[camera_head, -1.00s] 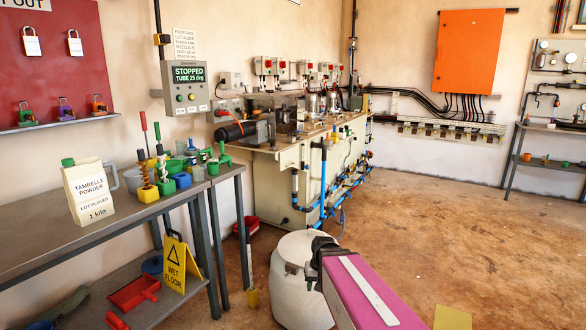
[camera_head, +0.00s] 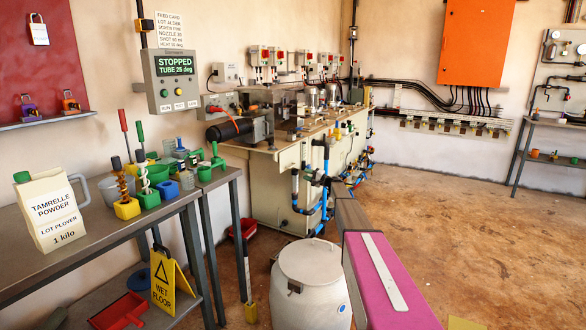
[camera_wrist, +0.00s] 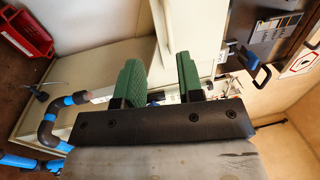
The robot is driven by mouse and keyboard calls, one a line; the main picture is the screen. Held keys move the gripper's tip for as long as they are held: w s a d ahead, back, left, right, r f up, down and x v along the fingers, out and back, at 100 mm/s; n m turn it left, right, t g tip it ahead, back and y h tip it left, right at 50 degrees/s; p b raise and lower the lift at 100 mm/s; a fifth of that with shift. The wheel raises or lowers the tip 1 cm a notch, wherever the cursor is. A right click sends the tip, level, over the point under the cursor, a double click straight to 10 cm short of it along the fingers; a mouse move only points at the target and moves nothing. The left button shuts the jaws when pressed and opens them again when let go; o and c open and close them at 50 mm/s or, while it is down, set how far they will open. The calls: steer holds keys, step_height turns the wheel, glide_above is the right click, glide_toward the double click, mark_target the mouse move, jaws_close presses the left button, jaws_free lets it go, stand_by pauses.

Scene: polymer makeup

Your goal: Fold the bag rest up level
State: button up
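My gripper (camera_wrist: 160,75) shows in the wrist view with two green ribbed fingers standing apart, and nothing visible is held between them. Beyond the fingers is the cream side of the machine (camera_wrist: 105,75), with a dark panel (camera_wrist: 262,45) at upper right carrying a label and a blue-edged handle (camera_wrist: 257,72). I cannot tell for certain which part is the bag rest. In the head view my pink arm reaches toward the cream machine (camera_head: 272,185); the gripper itself is hidden there.
A white lidded drum (camera_head: 310,285) stands beside my arm. Blue and black pipes (camera_head: 322,190) run down the machine's side; a pipe elbow (camera_wrist: 48,125) shows in the wrist view. Floor at right is clear.

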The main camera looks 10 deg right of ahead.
mark_target(291, 159)
steer(key=shift+t, duration=0.3)
steer(key=x, duration=0.7)
steer(key=w+d+r+x, duration=0.1)
steer(key=x, duration=0.3)
steer(key=shift+w, duration=0.1)
jaws_close()
